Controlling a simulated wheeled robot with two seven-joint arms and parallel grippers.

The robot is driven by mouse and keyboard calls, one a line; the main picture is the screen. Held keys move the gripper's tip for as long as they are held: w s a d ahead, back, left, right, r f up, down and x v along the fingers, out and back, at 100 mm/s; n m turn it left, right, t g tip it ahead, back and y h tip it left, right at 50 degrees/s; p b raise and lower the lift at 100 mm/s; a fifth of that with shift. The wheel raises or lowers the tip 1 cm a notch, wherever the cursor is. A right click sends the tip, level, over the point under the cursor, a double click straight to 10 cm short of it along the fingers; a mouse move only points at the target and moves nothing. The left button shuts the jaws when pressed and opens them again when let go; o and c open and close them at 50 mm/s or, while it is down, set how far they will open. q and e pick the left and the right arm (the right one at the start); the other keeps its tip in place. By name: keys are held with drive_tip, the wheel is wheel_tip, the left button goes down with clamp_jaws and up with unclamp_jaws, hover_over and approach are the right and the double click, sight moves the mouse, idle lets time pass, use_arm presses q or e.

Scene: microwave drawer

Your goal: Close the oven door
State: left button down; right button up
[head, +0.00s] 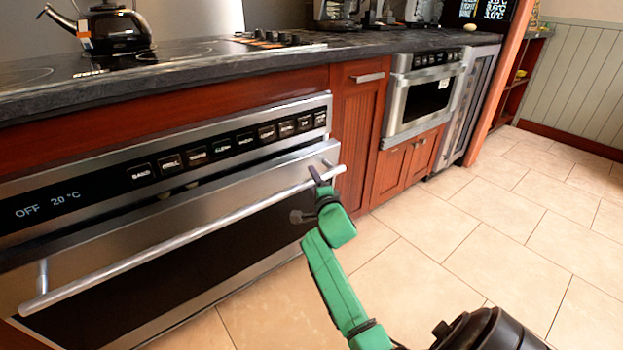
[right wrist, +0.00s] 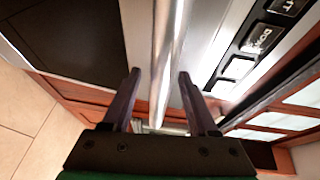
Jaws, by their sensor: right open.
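The oven door (head: 180,217) is stainless steel with a dark window and fills the lower left of the head view. Its top edge stands slightly out from the control panel, with a narrow dark gap behind it, so it looks a little open. A long silver bar handle (head: 190,236) runs across it. My right gripper (head: 305,193) is at the right end of the handle. In the right wrist view, its two open dark fingers (right wrist: 159,77) lie on either side of the handle bar (right wrist: 166,40). Contact cannot be told. My left gripper is out of view.
The oven's control panel (head: 160,165) reads OFF 20 °C. A dark countertop (head: 200,65) runs above it, with a black kettle (head: 112,28) on the hob. A microwave (head: 425,95) is built in farther right. The tiled floor (head: 490,220) is clear on the right.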

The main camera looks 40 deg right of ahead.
drive_tip(key=shift+c, duration=1.2)
clamp_jaws()
